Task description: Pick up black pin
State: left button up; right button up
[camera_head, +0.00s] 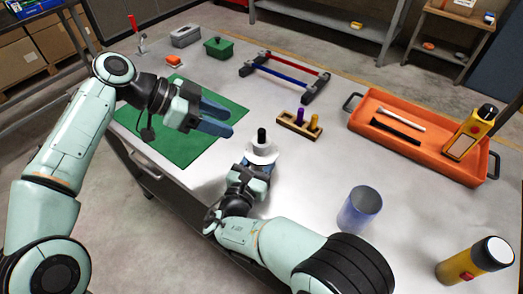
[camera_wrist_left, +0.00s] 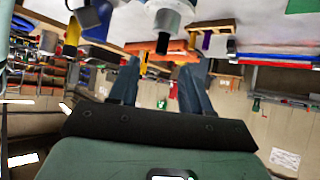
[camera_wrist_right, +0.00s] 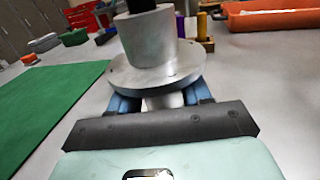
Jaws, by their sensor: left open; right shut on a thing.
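The black pin (camera_head: 262,135) stands upright in the top of a pale grey flanged hub (camera_head: 262,154). My right gripper (camera_head: 258,170) is shut on the hub, below its flange. The right wrist view shows the hub (camera_wrist_right: 150,45) between the blue fingers, with the pin (camera_wrist_right: 142,5) cut by the top edge. My left gripper (camera_head: 224,117) is open and empty, to the left of the pin and apart from it. In the left wrist view the pin (camera_wrist_left: 163,43) appears beyond the open fingers. The pin's lower part is hidden inside the hub.
A wooden block (camera_head: 290,121) with a purple and gold pins stands behind the hub. A green mat (camera_head: 165,145) lies under my left gripper. An orange tray (camera_head: 375,105), a blue translucent cup (camera_head: 359,210) and a yellow flashlight (camera_head: 470,264) are to the right.

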pick_arm(q)
jog(key=s+d+n+h, duration=0.3)
jog(key=d+n+h, duration=0.1)
jog(key=n, duration=0.6)
jog(key=n+t, duration=1)
jog(key=n, duration=2.1)
send_near(258, 137)
jog(key=x, duration=1.1)
jog(key=shift+r, duration=0.1)
grip_shut()
